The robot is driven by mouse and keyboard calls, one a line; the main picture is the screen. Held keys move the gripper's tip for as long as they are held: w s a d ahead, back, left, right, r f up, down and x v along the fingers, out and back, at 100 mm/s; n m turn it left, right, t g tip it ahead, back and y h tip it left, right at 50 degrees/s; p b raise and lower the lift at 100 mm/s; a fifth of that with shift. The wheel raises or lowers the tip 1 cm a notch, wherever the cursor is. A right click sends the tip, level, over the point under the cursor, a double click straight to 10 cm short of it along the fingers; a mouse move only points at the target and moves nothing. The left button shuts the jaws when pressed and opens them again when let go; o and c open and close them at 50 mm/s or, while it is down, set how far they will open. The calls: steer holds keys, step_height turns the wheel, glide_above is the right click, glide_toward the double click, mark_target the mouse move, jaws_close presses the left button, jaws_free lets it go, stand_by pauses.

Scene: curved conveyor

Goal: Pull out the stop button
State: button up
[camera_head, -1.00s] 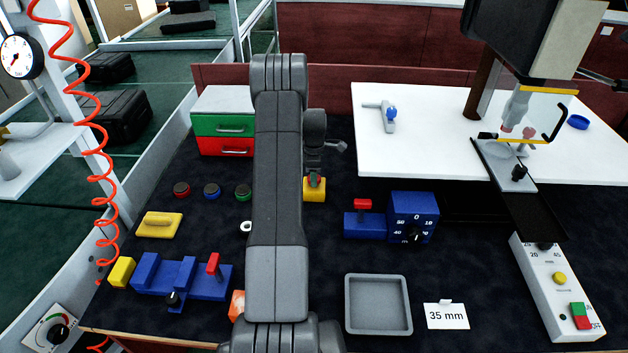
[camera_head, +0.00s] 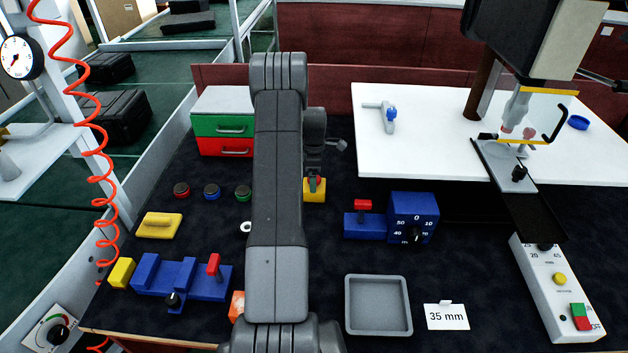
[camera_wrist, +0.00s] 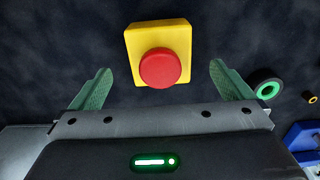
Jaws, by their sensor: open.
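The stop button is a red round knob (camera_wrist: 160,68) on a yellow box (camera_wrist: 174,38). It lies between and just ahead of my open gripper (camera_wrist: 156,85) in the wrist view, with a green finger on each side and no contact visible. In the head view the yellow box (camera_head: 314,194) sits on the dark table just right of my arm. My wrist hangs above it and hides most of the red knob there. I cannot tell whether the knob is pressed in or out.
A blue fixture with a dial (camera_head: 413,217) stands right of the stop button. A red and green drawer box (camera_head: 222,124) stands behind left. A grey tray (camera_head: 378,305) lies in front right.

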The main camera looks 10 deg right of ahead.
steer(key=shift+r+p, duration=1)
steer(key=shift+r, duration=2.2)
steer(key=shift+f, duration=0.1)
step_height(320, 180, down, 8)
steer(key=shift+r+b, duration=0.25)
steer(key=shift+b, duration=0.85)
